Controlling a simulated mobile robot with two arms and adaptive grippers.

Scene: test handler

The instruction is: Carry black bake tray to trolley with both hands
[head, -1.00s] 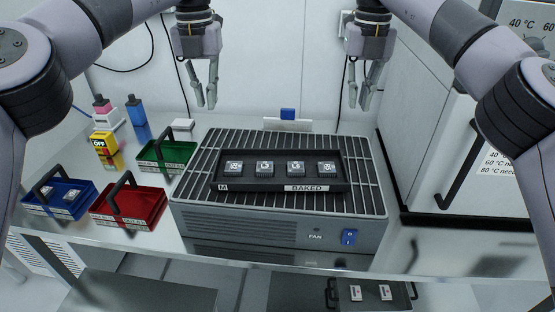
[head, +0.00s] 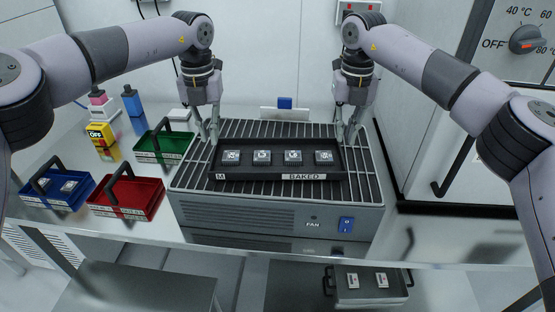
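The black bake tray (head: 240,178), labelled BAKED, lies flat on the slatted top of the grey fan unit (head: 270,215). It holds a row of several small square chip parts (head: 262,157). My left gripper (head: 208,141) is down at the tray's left end, and my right gripper (head: 347,142) is down at its right end. The fingers of each look apart, one on either side of the end rim. Whether they touch it is hard to tell. I cannot identify the trolley for sure; a grey flat surface (head: 140,292) shows at the lower left.
Left of the fan unit stand green (head: 166,146), red (head: 128,197) and blue (head: 60,190) handled bins. Bottles (head: 133,108) stand behind them. A white oven-like cabinet (head: 455,150) is at the right.

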